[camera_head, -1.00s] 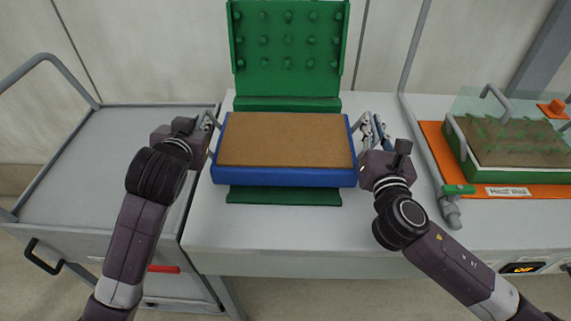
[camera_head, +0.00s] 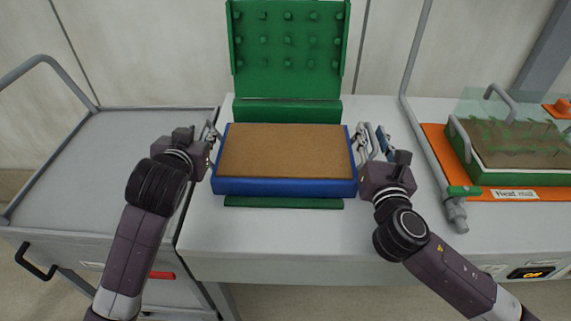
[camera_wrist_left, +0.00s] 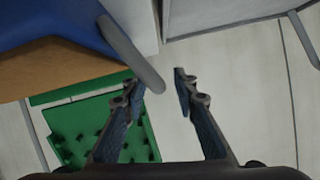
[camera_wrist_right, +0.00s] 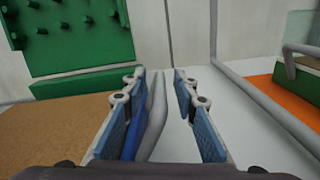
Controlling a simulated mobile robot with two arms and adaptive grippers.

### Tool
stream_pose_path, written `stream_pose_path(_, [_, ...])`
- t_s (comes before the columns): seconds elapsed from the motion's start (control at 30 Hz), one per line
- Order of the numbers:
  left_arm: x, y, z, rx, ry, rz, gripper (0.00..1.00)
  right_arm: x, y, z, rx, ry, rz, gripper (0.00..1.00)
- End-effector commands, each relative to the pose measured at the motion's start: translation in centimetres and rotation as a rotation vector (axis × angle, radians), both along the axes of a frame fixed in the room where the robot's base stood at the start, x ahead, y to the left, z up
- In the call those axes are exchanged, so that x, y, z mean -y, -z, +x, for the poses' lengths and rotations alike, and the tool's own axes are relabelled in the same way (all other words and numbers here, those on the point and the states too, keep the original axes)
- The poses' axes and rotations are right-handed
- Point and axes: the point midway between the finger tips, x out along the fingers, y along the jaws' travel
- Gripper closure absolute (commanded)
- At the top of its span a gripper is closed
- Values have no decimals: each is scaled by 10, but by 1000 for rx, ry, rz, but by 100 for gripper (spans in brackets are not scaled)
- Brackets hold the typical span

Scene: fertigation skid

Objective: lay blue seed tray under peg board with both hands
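The blue seed tray (camera_head: 285,188), filled with brown soil, lies flat on the green base (camera_head: 285,203) on the bench, its handles at the left and right sides. The green peg board (camera_head: 288,45) stands upright behind it, pegs facing forward. My left gripper (camera_head: 211,137) is open beside the tray's left handle; in the left wrist view the grey handle (camera_wrist_left: 135,55) reaches between the spread fingertips. My right gripper (camera_head: 372,140) is open at the right handle; in the right wrist view that handle (camera_wrist_right: 155,112) lies between the fingers, apart from the right one.
An orange heat mat (camera_head: 437,150) with a green planted tray (camera_head: 515,178) under a clear cover is at the right. A grey pipe with a green-handled valve (camera_head: 463,191) runs between. A grey cart (camera_head: 120,150) stands at the left. The bench front is clear.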

Motion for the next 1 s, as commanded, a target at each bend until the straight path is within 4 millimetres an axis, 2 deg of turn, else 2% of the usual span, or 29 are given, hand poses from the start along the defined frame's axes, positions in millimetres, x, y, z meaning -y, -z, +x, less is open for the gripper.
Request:
stream_pose_path(0.17, [1, -5, -12, 2, 1, 0, 73, 0, 0, 0, 0, 0, 0, 73])
stream_pose_path(0.5, [4, -24, -60, 1, 1, 0, 73, 0, 0, 0, 0, 0, 0, 73])
stream_pose_path(0.67, [4, -28, -69, 0, 0, 0, 73, 0, 1, -4, -1, -1, 0, 73])
stream_pose_path(0.77, [4, -28, -70, 0, 0, 0, 73, -1, 1, -15, -2, -2, 0, 73])
stream_pose_path(1.0, [4, -28, -69, 0, 0, 0, 73, -3, 2, -66, -4, -4, 1, 73])
